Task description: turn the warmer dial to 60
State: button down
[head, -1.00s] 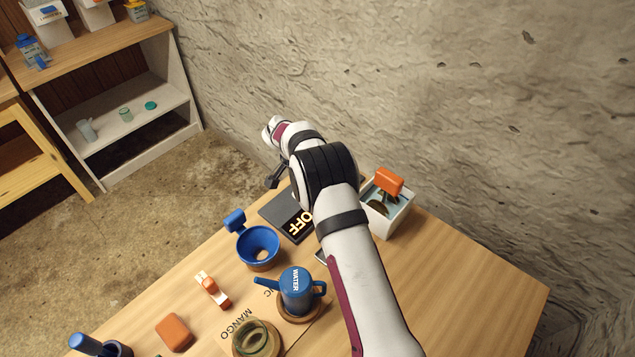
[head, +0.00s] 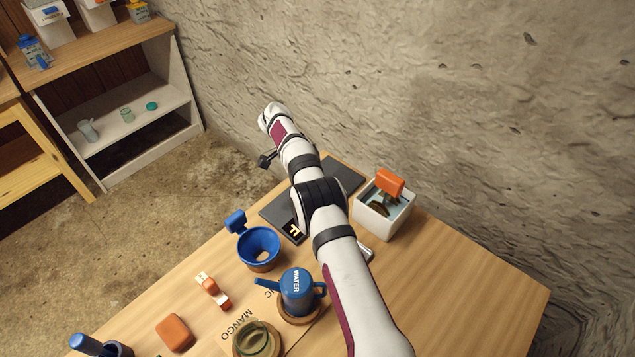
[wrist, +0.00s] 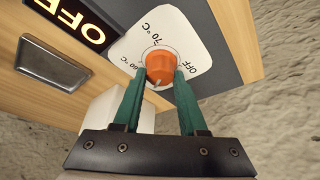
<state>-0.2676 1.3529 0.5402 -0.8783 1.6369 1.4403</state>
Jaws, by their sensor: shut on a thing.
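The warmer is a dark grey slab (head: 343,176) on the table, partly behind my arm in the head view. Its orange dial (wrist: 160,66) sits on a white plate (wrist: 185,50) marked OFF at right, 70 °C at top and 60 °C at left in the wrist view. A pale mark shows on the dial's lower edge. My gripper (wrist: 160,74) is shut on the dial, one green finger on each side. The black display (wrist: 72,20) reads OFF. In the head view the gripper and dial are hidden by my arm.
A white bin (head: 384,217) with an orange-handled thing stands right of the warmer. A blue funnel (head: 259,243) and a blue WATER can (head: 298,290) stand to the left and front. A grey metal plate (wrist: 53,67) lies near the display. The table's right front is clear.

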dwell(0.3)
jog(key=shift+c, duration=2.2)
grip_release()
jog(key=shift+r, duration=0.1)
jog(key=v, duration=0.7)
jog(key=shift+s+a+r, duration=0.1)
jog(key=shift+r, duration=0.05)
